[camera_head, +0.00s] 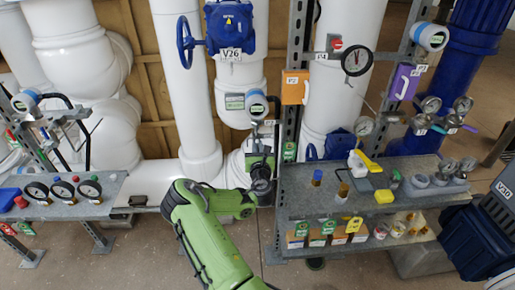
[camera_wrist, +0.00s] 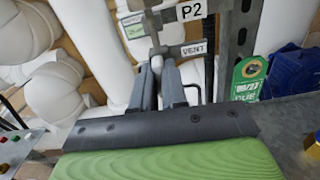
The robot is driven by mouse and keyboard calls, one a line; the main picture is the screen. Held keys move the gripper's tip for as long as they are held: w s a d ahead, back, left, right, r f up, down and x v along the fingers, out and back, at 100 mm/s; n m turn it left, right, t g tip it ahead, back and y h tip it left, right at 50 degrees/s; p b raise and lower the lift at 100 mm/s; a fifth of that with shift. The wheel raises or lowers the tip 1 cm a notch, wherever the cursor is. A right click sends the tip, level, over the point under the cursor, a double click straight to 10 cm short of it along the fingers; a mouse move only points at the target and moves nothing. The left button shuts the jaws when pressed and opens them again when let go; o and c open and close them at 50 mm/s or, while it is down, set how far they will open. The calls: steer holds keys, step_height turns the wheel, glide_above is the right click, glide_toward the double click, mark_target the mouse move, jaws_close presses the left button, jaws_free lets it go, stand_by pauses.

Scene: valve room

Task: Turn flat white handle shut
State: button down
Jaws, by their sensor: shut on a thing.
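My gripper (camera_wrist: 158,88) reaches forward to a small valve fitting on the pipework beside the post marked P2. It also shows in the head view (camera_head: 262,170) at the end of my green arm, left of the middle shelf. Its two grey fingers are shut on the flat white handle, which they mostly hide. A thin pale piece, apparently part of this handle (camera_wrist: 194,89), shows just right of the fingers. A tag reading VENT (camera_wrist: 194,50) is just above. How far the handle is turned cannot be told.
A metal shelf (camera_head: 300,207) with gauges and small items stands close to the right of my gripper. A steel post (camera_wrist: 238,40) and a green tag (camera_wrist: 248,78) are near it. A left shelf (camera_head: 62,209) holds several gauges. White pipes stand behind.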

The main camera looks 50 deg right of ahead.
steer(key=shift+s+d+f+m+b, duration=0.1)
steer(key=shift+m+b, duration=0.3)
steer(key=shift+m, duration=2.5)
steer(key=shift+s+f+m+b, duration=0.1)
steer(key=shift+m+b, duration=0.35)
steer(key=shift+m, duration=2.45)
steer(key=shift+d+f+m+b, duration=0.1)
steer(key=shift+m+b, duration=0.3)
steer(key=shift+m, duration=2.5)
steer(key=c, duration=1.2)
jaws_free()
steer(key=shift+a, duration=0.1)
steer(key=shift+o, duration=0.2)
steer(key=shift+w, duration=0.1)
